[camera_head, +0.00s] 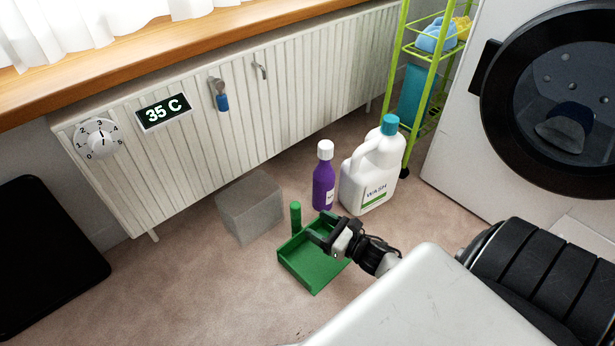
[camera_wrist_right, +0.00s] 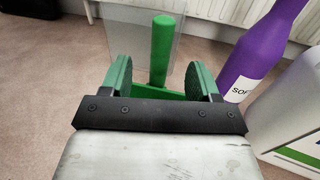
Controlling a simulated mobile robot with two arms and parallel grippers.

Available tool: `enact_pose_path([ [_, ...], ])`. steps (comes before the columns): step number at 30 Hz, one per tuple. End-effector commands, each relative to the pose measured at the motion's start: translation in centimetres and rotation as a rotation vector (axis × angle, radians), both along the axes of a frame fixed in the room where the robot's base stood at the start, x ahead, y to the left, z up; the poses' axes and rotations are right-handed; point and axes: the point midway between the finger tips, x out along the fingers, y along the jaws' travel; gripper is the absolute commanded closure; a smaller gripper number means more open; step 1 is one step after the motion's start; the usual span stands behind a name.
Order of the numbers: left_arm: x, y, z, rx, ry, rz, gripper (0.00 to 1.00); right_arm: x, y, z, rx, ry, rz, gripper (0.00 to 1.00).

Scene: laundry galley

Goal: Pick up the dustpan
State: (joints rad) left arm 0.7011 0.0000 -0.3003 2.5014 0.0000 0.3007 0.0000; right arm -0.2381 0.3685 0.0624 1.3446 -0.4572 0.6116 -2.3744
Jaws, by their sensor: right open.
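The green dustpan (camera_head: 312,268) lies on the floor in the head view, with its short round handle (camera_head: 296,214) standing up at the back. My right gripper (camera_head: 322,231) is over the dustpan, beside the handle. In the right wrist view the dustpan handle (camera_wrist_right: 163,50) shows beyond and between the open fingers of my right gripper (camera_wrist_right: 160,78). The fingers look apart from the handle. Part of the pan is hidden behind my gripper. My left gripper is not in view.
A purple bottle (camera_head: 323,180) and a white wash jug (camera_head: 372,170) stand close behind my right gripper. A translucent grey box (camera_head: 250,206) is left of the handle. A radiator (camera_head: 230,110) runs behind. A washing machine (camera_head: 460,150) is at right.

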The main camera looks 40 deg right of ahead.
Motion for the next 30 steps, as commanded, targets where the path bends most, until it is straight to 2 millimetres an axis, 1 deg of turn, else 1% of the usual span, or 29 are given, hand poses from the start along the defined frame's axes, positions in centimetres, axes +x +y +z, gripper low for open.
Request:
enact_pose_path([
  [1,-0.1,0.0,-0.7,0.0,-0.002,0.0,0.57,0.9,0.2,-0.2,-0.003,-0.005,0.002,0.39],
  [6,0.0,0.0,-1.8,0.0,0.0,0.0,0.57,3.4,1.0,-0.2,-0.001,-0.003,0.002,0.39],
  [12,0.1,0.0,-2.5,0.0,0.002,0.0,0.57,4.8,1.4,0.0,0.0,0.0,0.001,0.39],
  [14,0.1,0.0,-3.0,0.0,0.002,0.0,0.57,5.4,1.5,0.1,0.0,-0.003,0.001,0.39],
  [18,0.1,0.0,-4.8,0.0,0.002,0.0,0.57,7.3,2.0,0.5,-0.002,-0.004,0.002,0.39],
  [21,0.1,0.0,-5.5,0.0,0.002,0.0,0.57,8.6,2.4,0.6,0.0,-0.002,0.001,0.39],
  [24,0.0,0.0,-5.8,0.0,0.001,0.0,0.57,9.4,2.6,0.8,0.001,0.0,0.0,0.39],
  [30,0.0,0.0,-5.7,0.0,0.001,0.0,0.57,9.5,2.7,1.0,0.001,0.003,-0.001,0.39],
])
